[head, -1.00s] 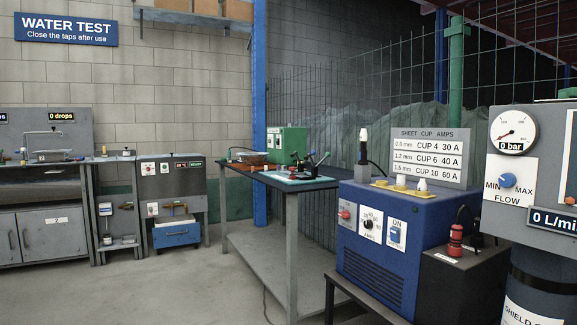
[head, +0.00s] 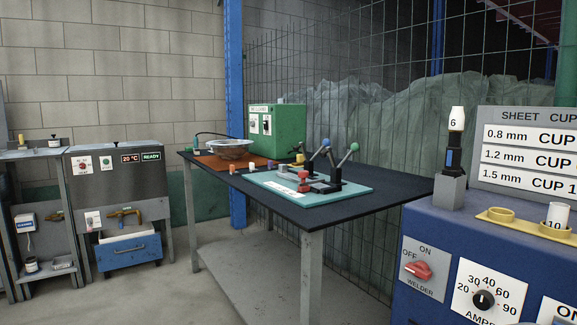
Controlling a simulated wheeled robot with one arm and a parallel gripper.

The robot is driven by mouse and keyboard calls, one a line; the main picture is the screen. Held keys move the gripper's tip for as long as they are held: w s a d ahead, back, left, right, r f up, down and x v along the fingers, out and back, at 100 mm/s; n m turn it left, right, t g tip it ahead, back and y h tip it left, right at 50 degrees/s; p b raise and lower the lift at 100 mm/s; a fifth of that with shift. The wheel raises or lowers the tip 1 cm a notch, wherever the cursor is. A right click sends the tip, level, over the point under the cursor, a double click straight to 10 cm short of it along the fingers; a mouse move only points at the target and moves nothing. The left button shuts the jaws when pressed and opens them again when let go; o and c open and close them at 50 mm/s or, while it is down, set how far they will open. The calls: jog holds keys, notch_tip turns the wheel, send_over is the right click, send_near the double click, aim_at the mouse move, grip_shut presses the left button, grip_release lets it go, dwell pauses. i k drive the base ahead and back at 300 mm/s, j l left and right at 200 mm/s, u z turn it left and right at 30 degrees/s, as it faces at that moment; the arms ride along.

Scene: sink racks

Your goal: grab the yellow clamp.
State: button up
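A teal plate (head: 345,190) lies on the dark-topped workbench (head: 385,187) in the middle of the head view. Toggle-type clamps stand on the plate. A red part (head: 303,178) sits on the plate. My gripper is not in view.
A metal bowl (head: 231,149) and a green box (head: 277,128) are on the bench behind the plate. A blue welder unit (head: 450,243) stands close at the right. A grey unit with a blue drawer (head: 130,252) stands at left. Open floor lies before the bench.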

aim_at(301, 157)
jog(key=i+u, duration=0.15)
jog(key=u, duration=0.25)
jog(key=i+u, duration=0.1)
jog(key=u, duration=0.35)
jog(key=i+j+u, duration=0.35)
jog(key=i, duration=0.25)
jog(key=i+u, duration=0.4)
jog(key=i, duration=2.5)
jog(key=i+z, duration=0.3)
jog(key=z, duration=0.2)
jog(key=i+j+z, duration=0.1)
jog(key=i+z, duration=0.15)
jog(key=z, duration=0.25)
jog(key=i+j+z, duration=0.25)
jog(key=z, duration=0.2)
